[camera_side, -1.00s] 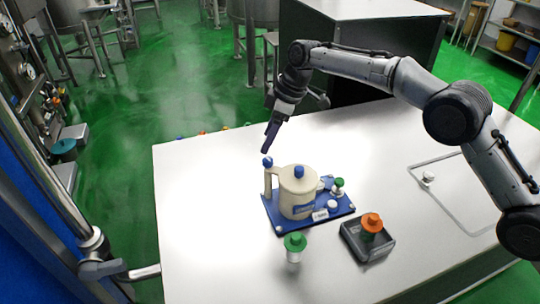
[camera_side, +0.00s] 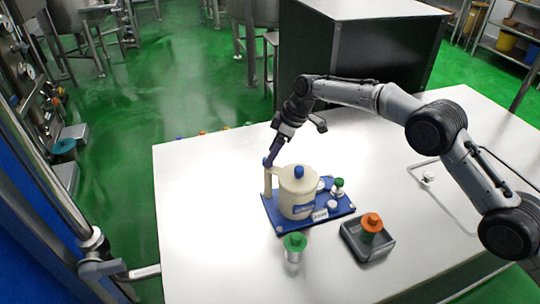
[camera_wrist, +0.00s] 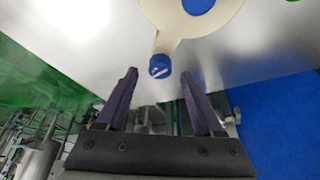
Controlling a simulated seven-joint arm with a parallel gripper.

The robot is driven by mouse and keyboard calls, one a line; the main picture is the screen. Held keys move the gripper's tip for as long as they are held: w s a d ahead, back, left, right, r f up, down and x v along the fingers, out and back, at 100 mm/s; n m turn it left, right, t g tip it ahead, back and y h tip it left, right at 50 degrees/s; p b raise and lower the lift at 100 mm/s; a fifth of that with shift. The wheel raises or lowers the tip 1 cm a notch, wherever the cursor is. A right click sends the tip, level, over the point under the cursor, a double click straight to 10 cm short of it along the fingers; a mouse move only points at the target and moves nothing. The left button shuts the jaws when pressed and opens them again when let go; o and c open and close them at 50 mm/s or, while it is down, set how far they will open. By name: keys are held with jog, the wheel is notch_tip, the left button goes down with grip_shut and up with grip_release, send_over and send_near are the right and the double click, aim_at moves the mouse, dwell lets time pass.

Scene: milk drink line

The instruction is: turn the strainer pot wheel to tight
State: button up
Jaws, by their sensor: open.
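The strainer pot (camera_side: 297,198) is cream with a blue lid knob and stands upright on a blue base plate (camera_side: 276,217). Its wheel is a small blue cap (camera_side: 267,162) on top of a cream side post left of the pot. In the wrist view the blue wheel (camera_wrist: 160,66) carries a white mark, and the pot (camera_wrist: 175,18) shows at the top edge. My gripper (camera_side: 272,154) is just above the wheel, pointing down. In the wrist view my gripper (camera_wrist: 158,72) is open, with the wheel between its dark fingertips and a visible gap on each side.
A green-topped valve (camera_side: 338,183) and a white knob sit on the plate right of the pot. A green-capped jar (camera_side: 294,244) stands in front. An orange knob (camera_side: 372,222) sits on a dark box (camera_side: 368,242) to the right. The white table's left side is clear.

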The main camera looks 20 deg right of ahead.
jog(key=shift+x, duration=0.95)
grip_shut()
